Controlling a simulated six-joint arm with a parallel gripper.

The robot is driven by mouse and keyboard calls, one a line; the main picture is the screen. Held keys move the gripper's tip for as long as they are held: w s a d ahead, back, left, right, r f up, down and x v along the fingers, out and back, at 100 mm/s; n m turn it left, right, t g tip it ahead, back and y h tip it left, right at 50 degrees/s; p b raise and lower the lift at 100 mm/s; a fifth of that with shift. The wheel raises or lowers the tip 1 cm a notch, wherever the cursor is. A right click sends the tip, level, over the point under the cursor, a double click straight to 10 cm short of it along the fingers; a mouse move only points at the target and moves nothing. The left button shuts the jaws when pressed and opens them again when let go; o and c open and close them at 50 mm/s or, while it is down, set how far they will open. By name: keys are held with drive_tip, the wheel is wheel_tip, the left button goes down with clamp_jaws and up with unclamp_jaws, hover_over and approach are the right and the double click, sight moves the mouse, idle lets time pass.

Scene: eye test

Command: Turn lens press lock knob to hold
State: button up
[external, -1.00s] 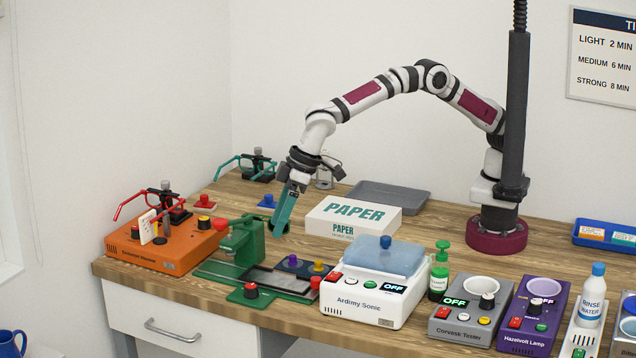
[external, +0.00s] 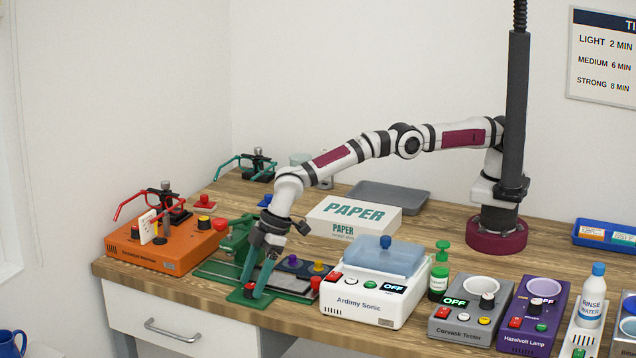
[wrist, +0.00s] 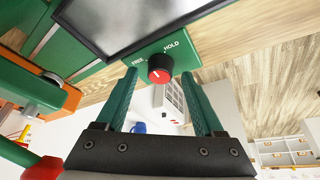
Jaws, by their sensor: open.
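The lock knob (wrist: 160,66) is black with a red top and a white mark. It sits on a green plate (wrist: 182,52) printed FREE at left and HOLD at right in the wrist view. The mark is small, and I cannot tell for sure which label it points to. The plate lies at the front of the green lens press (external: 236,238) in the external view, where the knob (external: 249,288) shows low between my fingers. My gripper (external: 252,290) is open and points down at the knob. In the wrist view its green fingers (wrist: 159,76) stand either side of the knob; contact is unclear.
The orange machine (external: 165,245) stands left of the press. The white Ardimy Sonic box (external: 352,303) stands close at right. The table's front edge is near the plate.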

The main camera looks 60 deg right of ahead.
drive_tip(key=shift+f, duration=0.2)
clamp_jaws()
drive_tip(key=shift+m+t+h, duration=0.4)
drive_tip(key=shift+m, duration=1.2)
unclamp_jaws()
